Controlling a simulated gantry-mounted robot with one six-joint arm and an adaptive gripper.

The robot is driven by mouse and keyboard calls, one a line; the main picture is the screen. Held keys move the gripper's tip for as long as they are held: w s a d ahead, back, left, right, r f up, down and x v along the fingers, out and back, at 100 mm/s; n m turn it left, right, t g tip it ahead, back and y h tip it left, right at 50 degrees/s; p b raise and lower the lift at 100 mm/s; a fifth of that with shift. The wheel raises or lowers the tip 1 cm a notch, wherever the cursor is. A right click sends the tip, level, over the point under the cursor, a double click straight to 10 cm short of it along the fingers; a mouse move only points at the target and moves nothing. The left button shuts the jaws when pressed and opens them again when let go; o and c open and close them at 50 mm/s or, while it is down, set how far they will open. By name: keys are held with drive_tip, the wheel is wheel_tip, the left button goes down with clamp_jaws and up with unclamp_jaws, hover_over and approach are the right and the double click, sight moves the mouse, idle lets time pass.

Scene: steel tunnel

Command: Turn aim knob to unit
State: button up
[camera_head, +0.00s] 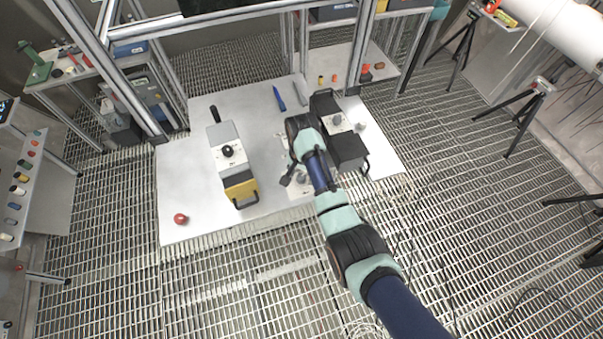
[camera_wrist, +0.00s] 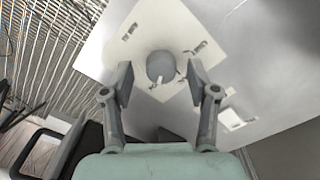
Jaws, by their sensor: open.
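A grey round knob (camera_wrist: 161,66), which looks like the aim knob, sits on a white square plate (camera_wrist: 150,25) in the wrist view. A thin light mark or pointer shows at the knob's lower edge. Labels around it are too small to read. My gripper (camera_wrist: 160,82) is open, with one finger on each side of the knob and a gap to each. In the head view my gripper (camera_head: 295,179) is over the front middle of the white table (camera_head: 180,190). There the arm and gripper hide most of the plate and the knob.
Left of my gripper stands a grey box (camera_head: 227,150) with a black knob and a yellow end. A dark boxy device (camera_head: 349,150) stands close to the right. A red ball (camera_head: 181,218) is near the front left corner, and a blue item (camera_head: 279,98) lies behind.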

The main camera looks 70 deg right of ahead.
clamp_jaws()
idle(0.3)
drive_tip(key=n+p, duration=0.2)
drive_tip(key=n, duration=0.3)
drive_tip(key=shift+w+r+p, duration=0.1)
drive_tip(key=shift+r+p, duration=0.05)
drive_tip(key=shift+p, duration=0.15)
drive_tip(key=n+p, duration=0.1)
drive_tip(key=n, duration=0.2)
drive_tip(key=shift+n, duration=0.3)
drive_tip(key=shift+w+n+p, duration=0.1)
drive_tip(key=shift+n+p, duration=0.25)
drive_tip(key=shift+n, duration=1.45)
unclamp_jaws()
